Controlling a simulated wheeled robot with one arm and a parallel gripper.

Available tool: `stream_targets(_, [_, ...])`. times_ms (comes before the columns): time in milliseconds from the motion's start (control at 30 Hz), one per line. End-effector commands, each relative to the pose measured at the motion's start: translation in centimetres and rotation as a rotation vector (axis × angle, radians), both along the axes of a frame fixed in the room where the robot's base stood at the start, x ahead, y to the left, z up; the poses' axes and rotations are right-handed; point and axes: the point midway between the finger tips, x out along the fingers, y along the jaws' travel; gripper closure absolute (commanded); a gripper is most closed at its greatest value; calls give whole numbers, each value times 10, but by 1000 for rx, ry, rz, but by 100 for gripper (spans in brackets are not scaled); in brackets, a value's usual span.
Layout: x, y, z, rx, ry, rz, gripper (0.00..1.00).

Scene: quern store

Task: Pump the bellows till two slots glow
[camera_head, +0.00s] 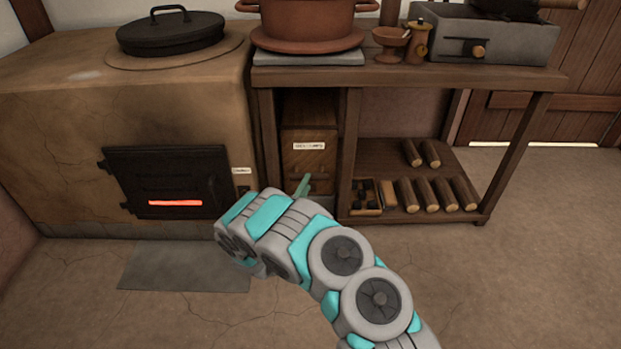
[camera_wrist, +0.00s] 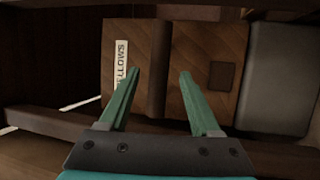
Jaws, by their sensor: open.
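The bellows (camera_head: 309,165) is a brown wooden box with a white label, standing under the left end of the table. In the wrist view the bellows (camera_wrist: 203,45) lies sideways, its label reading "BELLOWS". The stove door (camera_head: 168,178) is black and shut, with one red glowing slot (camera_head: 175,203) low on it; no other glow shows. My gripper (camera_head: 305,185) is in front of the bellows' lower part, mostly hidden by my arm.
The clay stove (camera_head: 60,150) stands left, a black lid (camera_head: 170,33) on top. The wooden table (camera_head: 400,77) bears a clay pot (camera_head: 306,20) and a grey box (camera_head: 485,35). Several logs (camera_head: 445,193) lie on its lower shelf. The floor at right is clear.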

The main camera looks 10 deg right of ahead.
Motion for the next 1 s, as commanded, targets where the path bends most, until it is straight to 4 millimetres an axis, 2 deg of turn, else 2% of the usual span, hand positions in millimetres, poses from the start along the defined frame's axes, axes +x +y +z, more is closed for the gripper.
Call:
stream_targets(100, [16, -11, 3, 2, -3, -3, 36])
stream_targets(300, [33, -21, 8, 1, -3, -1, 36])
stream_targets(667, [38, -24, 9, -1, -2, 0, 36])
stream_targets(1000, [37, -24, 9, -1, -2, -1, 74])
